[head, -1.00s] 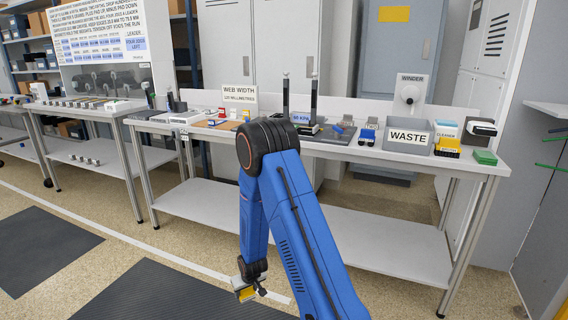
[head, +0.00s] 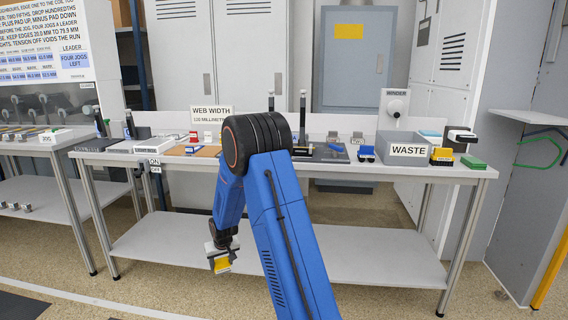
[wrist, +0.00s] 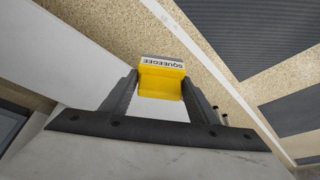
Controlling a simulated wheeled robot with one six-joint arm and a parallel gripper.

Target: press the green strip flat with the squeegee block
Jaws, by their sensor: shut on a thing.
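My gripper (head: 219,252) hangs low in front of the bench in the head view. It is shut on the yellow squeegee block (head: 221,265). In the wrist view the squeegee block (wrist: 162,75), with its white SQUEEGEE label, sits between the two dark fingers. Nothing touches the block but the fingers, and the speckled floor lies behind it. I cannot make out the green strip for certain. A green block (head: 473,162) lies at the right end of the bench.
The bench (head: 420,166) stands ahead, with a lower shelf (head: 380,258). On it are a grey WASTE bin (head: 408,150), a brown mat (head: 207,151), a winder (head: 396,105) and several small items. My blue arm hides the bench's middle.

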